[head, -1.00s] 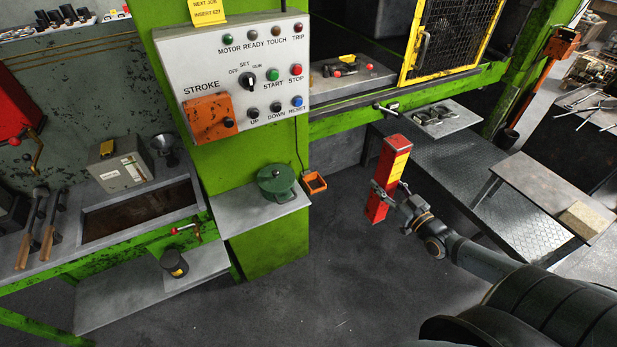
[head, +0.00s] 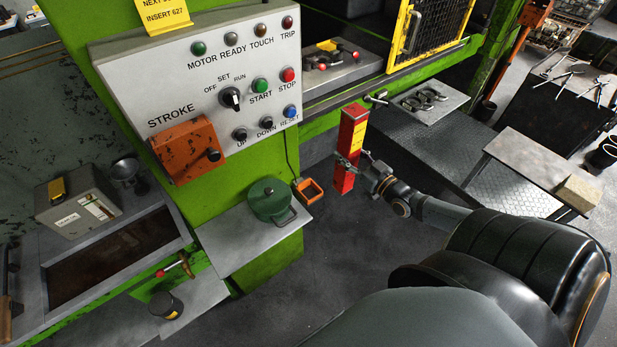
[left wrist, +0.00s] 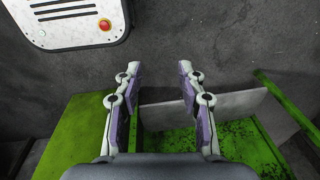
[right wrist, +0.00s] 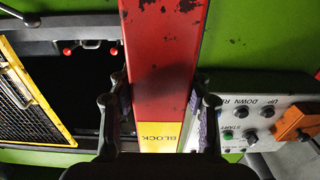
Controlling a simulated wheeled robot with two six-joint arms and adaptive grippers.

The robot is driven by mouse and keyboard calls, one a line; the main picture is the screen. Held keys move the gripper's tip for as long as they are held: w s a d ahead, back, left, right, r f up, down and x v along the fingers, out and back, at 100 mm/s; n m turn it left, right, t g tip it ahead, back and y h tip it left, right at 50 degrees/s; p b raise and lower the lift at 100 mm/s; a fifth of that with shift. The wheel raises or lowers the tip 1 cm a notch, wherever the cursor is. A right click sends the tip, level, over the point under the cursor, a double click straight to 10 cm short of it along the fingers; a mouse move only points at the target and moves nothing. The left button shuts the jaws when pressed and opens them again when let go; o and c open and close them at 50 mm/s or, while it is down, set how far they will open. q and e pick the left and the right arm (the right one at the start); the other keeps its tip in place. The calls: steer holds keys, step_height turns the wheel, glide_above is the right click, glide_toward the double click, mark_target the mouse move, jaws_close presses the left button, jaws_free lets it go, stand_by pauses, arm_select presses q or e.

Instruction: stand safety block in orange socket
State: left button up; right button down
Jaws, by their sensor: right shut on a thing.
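The safety block is a tall red bar (head: 346,172) with a yellow label, held close to upright in the head view. My right gripper (head: 353,163) is shut on it around its middle. In the right wrist view, the block (right wrist: 162,60) stands between the fingers of the right gripper (right wrist: 160,108). The orange socket (head: 308,191) is a small open square frame beside the green press column, just left of the block's lower end and apart from it. My left gripper (left wrist: 157,80) shows only in the left wrist view, open and empty.
The control panel (head: 210,80) is above. A yellow mesh guard (head: 418,35) and a small table (head: 535,165) are to the right. Dark floor is clear below the block.

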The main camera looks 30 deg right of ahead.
steer(key=w+a+f+b, duration=0.6)
steer(key=w+f+b, duration=0.6)
steer(key=b, duration=0.4)
steer(key=shift+f, duration=0.2)
steer(key=c, duration=1)
jaws_free()
steer(key=shift+f+b, duration=0.25)
steer(key=shift+b, duration=0.1)
arm_select(q)
step_height(320, 180, down, 18)
steer(key=w, duration=0.1)
steer(key=shift+r, duration=0.2)
arm_select(e)
steer(key=o, duration=0.4)
steer(key=shift+r, duration=0.1)
